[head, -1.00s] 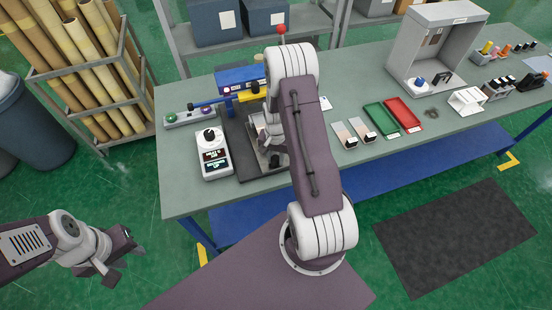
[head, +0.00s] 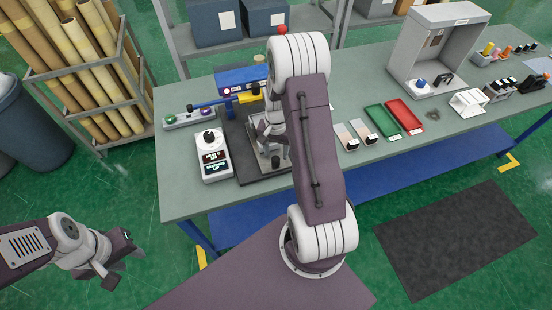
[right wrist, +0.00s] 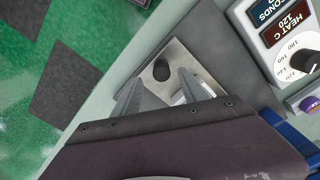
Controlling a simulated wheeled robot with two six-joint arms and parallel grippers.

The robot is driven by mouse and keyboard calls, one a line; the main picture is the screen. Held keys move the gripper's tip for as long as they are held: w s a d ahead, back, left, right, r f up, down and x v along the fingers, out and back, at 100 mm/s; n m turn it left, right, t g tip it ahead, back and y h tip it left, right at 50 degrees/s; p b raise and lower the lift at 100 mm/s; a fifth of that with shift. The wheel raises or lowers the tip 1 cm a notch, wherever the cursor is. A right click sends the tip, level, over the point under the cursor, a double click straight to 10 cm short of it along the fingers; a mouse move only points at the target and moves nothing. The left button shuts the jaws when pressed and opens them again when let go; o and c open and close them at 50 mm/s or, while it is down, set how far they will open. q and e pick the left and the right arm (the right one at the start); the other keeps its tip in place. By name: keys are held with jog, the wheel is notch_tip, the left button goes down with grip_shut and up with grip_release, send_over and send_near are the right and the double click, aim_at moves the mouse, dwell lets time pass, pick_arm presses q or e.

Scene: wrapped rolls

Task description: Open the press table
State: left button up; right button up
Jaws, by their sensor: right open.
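The press (head: 238,75) has a blue body and a lever with a yellow part, at the left of the bench. Its silver table plate (right wrist: 190,62) lies on a dark base, with a dark round knob (right wrist: 161,71) near one corner. My right gripper (right wrist: 158,84) is open over the plate. In the wrist view the knob appears between its two fingertips, with no grip on it; their height gap is hard to judge. In the head view my right arm hides part of the press. My left gripper (head: 124,262) is open and empty, low at the left, away from the bench.
A white control box (head: 213,158) with a black dial stands left of the press. Green (head: 379,119) and red (head: 405,114) trays, sample cards and a grey booth (head: 432,50) are to the right. A rack of rolls (head: 85,70) stands at the left.

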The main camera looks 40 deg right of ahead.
jog(key=shift+r, duration=1.9)
jog(key=shift+s, duration=0.1)
